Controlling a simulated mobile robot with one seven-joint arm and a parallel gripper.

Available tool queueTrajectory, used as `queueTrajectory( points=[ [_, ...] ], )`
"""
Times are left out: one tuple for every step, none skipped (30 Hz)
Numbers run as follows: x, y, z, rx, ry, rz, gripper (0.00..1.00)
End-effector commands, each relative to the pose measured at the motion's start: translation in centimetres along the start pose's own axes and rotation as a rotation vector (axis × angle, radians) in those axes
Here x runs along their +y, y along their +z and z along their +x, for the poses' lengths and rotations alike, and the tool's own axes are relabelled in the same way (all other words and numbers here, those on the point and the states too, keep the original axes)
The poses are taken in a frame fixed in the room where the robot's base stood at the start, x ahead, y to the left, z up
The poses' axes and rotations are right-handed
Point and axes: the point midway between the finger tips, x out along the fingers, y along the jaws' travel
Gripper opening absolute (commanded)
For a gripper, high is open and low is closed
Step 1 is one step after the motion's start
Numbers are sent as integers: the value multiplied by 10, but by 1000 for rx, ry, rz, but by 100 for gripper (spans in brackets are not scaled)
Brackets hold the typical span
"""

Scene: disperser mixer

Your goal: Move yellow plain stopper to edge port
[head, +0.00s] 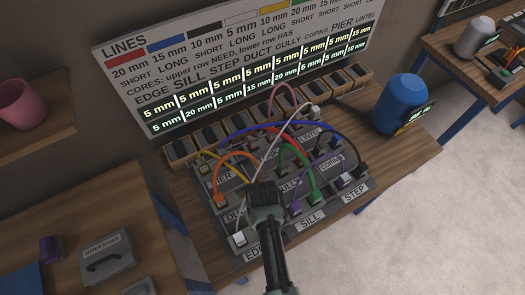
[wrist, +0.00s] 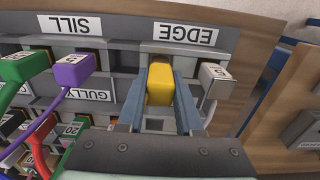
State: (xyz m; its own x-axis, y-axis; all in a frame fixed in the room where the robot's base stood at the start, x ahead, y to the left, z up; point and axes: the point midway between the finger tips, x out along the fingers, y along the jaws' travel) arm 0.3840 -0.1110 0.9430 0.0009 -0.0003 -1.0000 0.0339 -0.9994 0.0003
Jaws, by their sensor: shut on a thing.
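The yellow plain stopper (wrist: 160,82) is a small yellow block in the wrist view. My gripper (wrist: 161,96) is shut on it, with one blue-grey finger on each side. The stopper overlaps the edge port (wrist: 166,58) below the EDGE label (wrist: 187,34); I cannot tell whether it is seated in it or above it. There the stopper is hidden behind my gripper.
A white plug (wrist: 217,72) stands close beside the right finger. Purple (wrist: 75,70) and green (wrist: 24,66) plugs with cables are to the left. Several coloured cables arch over the panel (head: 221,232). A blue container (head: 402,102) stands to its right.

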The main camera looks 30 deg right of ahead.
Motion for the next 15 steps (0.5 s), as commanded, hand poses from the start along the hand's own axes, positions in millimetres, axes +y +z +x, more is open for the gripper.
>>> queueTrajectory(
  points=[
    [0,0,2,0,0,0,0],
    [0,0,3,0,0,0,0],
    [0,0,4,0,0,0,0],
    [0,0,5,0,0,0,0],
    [0,0,6,0,0,0,0],
    [0,0,6,0,0,0,0],
    [0,0,7,0,0,0,0],
    [0,0,8,0,0,0,0],
    [0,0,9,0,0,0,0],
    [0,0,10,0,0,0,0],
    [0,0,11,-1,0,0,0],
    [0,0,12,-1,0,0,0],
    [0,0,12,-1,0,0,0],
    [0,0,13,-1,0,0,0],
    [0,0,14,-1,0,0,0]
  ],
)
